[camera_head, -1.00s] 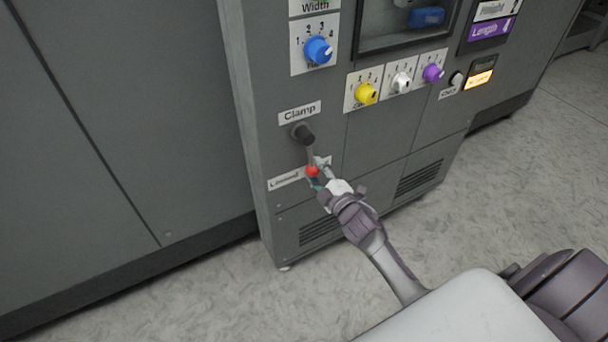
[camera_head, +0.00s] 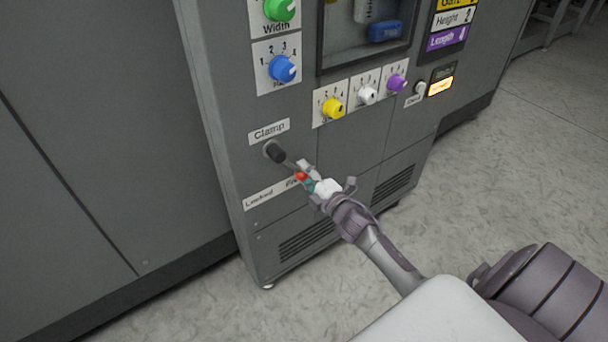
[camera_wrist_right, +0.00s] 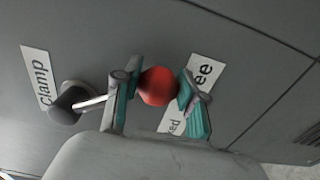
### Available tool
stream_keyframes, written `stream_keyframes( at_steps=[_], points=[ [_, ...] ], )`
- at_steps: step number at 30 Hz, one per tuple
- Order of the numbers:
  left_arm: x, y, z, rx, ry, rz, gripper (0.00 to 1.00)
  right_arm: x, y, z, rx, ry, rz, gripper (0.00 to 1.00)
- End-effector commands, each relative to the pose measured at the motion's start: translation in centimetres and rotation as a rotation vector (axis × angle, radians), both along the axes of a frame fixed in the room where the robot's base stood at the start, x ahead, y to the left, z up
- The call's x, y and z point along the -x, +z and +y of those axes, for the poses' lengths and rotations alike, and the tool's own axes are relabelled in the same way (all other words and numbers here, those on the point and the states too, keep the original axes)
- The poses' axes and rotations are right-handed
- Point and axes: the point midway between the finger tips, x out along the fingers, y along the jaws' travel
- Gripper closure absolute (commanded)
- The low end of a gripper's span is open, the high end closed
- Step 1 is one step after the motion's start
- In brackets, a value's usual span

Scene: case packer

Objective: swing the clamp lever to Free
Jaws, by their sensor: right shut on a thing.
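The clamp lever is a grey shaft on a dark round pivot (camera_head: 274,152) with a red ball knob (camera_head: 300,176), under the "Clamp" label (camera_head: 269,130). It points down and to the right from the pivot. The "Locked" label (camera_head: 258,200) shows below, and the "Free" label is partly hidden behind the knob and gripper. My right gripper (camera_head: 307,180) is shut on the red knob; in the right wrist view the knob (camera_wrist_right: 158,86) sits between the teal finger pads, with "ee" of the Free label (camera_wrist_right: 204,70) just beside it. My left gripper is not in view.
Above are a blue dial (camera_head: 283,69), a green dial (camera_head: 279,9), and yellow (camera_head: 333,107), white (camera_head: 367,95) and purple (camera_head: 397,83) knobs. A lit orange button (camera_head: 440,87) is to the right. Vent slots (camera_head: 306,241) are below. The floor in front is clear.

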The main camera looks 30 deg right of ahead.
Motion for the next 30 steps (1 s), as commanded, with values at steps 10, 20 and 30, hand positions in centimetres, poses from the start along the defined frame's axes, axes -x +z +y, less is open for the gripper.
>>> stream_keyframes(
  at_steps=[10, 20, 30],
  points=[
    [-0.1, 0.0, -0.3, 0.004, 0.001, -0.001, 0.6, -0.1, 0.2, 0.1, -0.001, 0.002, -0.004, 0.44],
    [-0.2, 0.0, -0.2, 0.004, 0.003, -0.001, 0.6, 0.0, 0.0, 0.0, -0.002, 0.0, -0.001, 0.33],
    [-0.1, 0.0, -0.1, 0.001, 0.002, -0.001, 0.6, 4.3, -0.2, -0.1, -0.003, 0.0, 0.003, 0.33]
  ],
)
